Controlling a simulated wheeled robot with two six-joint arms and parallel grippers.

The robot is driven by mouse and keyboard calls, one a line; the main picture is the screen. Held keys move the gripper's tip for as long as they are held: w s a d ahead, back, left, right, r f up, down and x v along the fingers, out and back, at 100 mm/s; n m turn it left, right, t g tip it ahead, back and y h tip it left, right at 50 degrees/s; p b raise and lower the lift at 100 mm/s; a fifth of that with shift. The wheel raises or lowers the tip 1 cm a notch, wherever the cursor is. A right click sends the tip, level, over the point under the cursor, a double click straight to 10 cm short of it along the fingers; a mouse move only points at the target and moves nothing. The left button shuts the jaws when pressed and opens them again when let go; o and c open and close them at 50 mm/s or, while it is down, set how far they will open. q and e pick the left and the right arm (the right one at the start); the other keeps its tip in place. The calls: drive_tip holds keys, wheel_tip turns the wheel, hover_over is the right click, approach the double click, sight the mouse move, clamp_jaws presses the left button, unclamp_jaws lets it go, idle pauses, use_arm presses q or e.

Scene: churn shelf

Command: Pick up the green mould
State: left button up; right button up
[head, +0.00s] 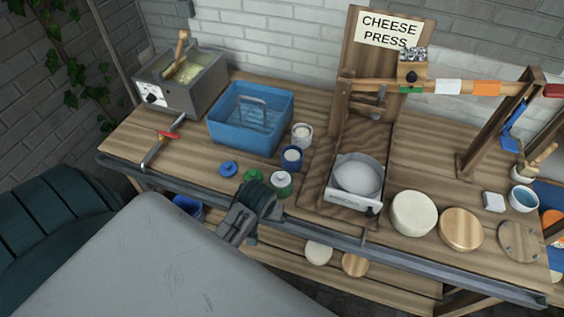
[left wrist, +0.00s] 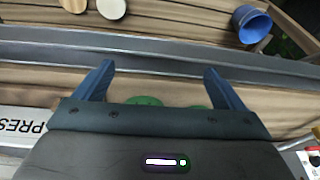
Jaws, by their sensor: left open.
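The green mould (head: 281,185) is a small round cup with a white top. It stands near the front edge of the bench, left of the cheese press. A flat green disc (head: 253,176) lies just left of it, partly hidden by my left gripper (head: 260,199). This gripper is just left of the mould and close to it. In the left wrist view its blue fingers (left wrist: 158,82) are spread with nothing between them. Two green edges show just past the gripper body there, the mould (left wrist: 147,100) and the disc (left wrist: 196,107), mostly hidden. My right gripper is out of view.
A blue mould (head: 291,158) and a grey mould (head: 302,134) stand behind the green one. A blue disc (head: 228,168) lies to the left. A blue tub (head: 222,137) is behind. The press basin (head: 355,184) stands to the right.

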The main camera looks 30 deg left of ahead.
sight(280, 182)
use_arm(q)
drive_tip(key=w+r+n, duration=0.2)
drive_tip(key=w+r, duration=0.1)
drive_tip(key=w+r+n, duration=0.1)
drive_tip(key=w+r, duration=0.2)
drive_tip(key=w, duration=0.1)
drive_tip(key=w+r+n+p, duration=0.1)
drive_tip(key=w+r+n, duration=0.1)
drive_tip(key=w+r, duration=0.1)
drive_tip(key=shift+w+r+n+g+y, duration=0.2)
drive_tip(key=shift+w+n+g+y, duration=0.1)
drive_tip(key=shift+y, duration=0.1)
drive_tip(key=shift+w, duration=0.2)
drive_tip(key=p+x, duration=0.1)
drive_tip(key=x, duration=0.4)
drive_tip(key=shift+s+a, duration=0.1)
drive_tip(key=shift+a, duration=0.05)
drive_tip(key=p+x, duration=0.2)
drive_tip(key=x, duration=0.1)
drive_tip(key=s+p+x, duration=0.1)
drive_tip(key=shift+w+a+f, duration=0.1)
drive_tip(key=shift+w+f, duration=0.2)
drive_tip(key=shift+f, duration=0.05)
drive_tip(key=shift+w+a+f, duration=0.1)
drive_tip(key=shift+f, duration=0.25)
drive_tip(key=c, duration=1.1)
